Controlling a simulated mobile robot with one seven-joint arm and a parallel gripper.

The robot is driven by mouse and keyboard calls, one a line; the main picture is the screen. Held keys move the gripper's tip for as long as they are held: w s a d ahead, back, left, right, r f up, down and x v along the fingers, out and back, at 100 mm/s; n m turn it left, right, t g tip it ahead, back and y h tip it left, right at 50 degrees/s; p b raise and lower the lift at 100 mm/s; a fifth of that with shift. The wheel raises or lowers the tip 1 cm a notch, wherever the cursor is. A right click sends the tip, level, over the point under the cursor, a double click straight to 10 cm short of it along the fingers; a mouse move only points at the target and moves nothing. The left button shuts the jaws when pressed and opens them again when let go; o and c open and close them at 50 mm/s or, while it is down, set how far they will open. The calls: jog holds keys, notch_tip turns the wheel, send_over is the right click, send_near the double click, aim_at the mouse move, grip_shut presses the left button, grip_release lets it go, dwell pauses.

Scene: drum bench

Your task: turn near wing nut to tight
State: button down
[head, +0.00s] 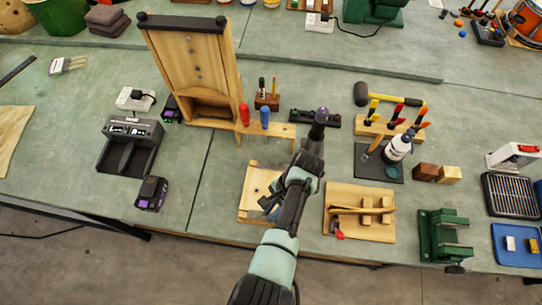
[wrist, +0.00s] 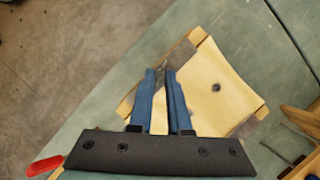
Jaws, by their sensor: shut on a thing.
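A pale wooden board (head: 257,180) lies on the bench near its front edge, partly hidden by my arm. It also shows in the wrist view (wrist: 216,108), with a dark round spot on its face and a grey-brown strip (wrist: 181,54) by one corner. My gripper (wrist: 161,74) has its blue fingers drawn together over this strip end of the board. It is shut on a small grey part, which I take as the near wing nut; the fingertips mostly hide it. In the head view my gripper (head: 271,208) is over the board's near part, largely behind my arm.
A wooden jig (head: 378,198) lies just right of my arm, and a green vise (head: 440,236) stands farther right. A red and a blue peg-like tool stand behind the board. A purple-marked battery (head: 151,193) lies left. The bench between battery and board is clear.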

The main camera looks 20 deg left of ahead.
jog(key=shift+d+m+t+p, duration=0.1)
jog(key=shift+m+t+p, duration=0.25)
jog(key=shift+m, duration=0.55)
dwell(0.5)
dwell(0.4)
jog(key=c, duration=0.9)
grip_release()
jog(key=shift+y, duration=0.3)
jog(key=shift+o, duration=0.2)
jog(key=shift+r, duration=0.1)
jog(key=b+v, duration=0.1)
jog(key=v, duration=1.1)
jog(key=shift+w+r, duration=0.15)
jog(key=shift+r, duration=0.2)
